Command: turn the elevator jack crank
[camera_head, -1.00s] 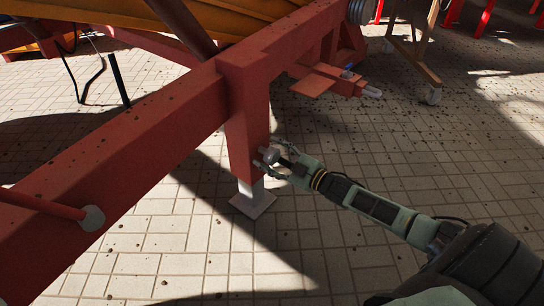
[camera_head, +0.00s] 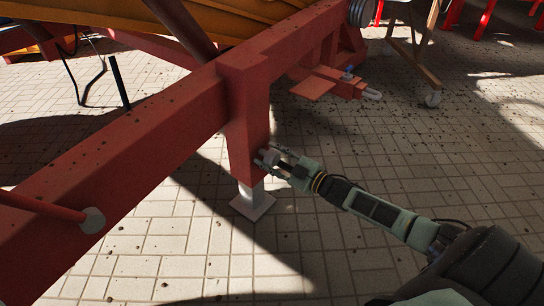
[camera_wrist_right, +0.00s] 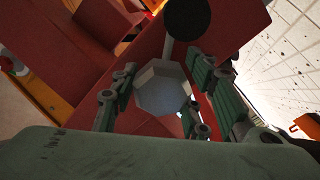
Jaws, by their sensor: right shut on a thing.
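The crank (camera_wrist_right: 163,88) shows in the right wrist view as a grey faceted knob, with a dark round end (camera_wrist_right: 187,18) beyond it. It sits on the side of the red jack leg (camera_head: 247,125), low down. My right gripper (camera_head: 266,157) comes in from the right and is shut on the crank; in the right wrist view its green fingers (camera_wrist_right: 162,98) stand on both sides of the knob. The leg's grey post and foot plate (camera_head: 251,204) rest on the paving. My left gripper is not in view.
A long red beam (camera_head: 120,150) runs diagonally across the left and top. A red bracket (camera_head: 325,84) sticks out above my right arm. A wheeled wooden stand (camera_head: 421,62) is at the upper right. The paving in front is clear apart from dirt specks.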

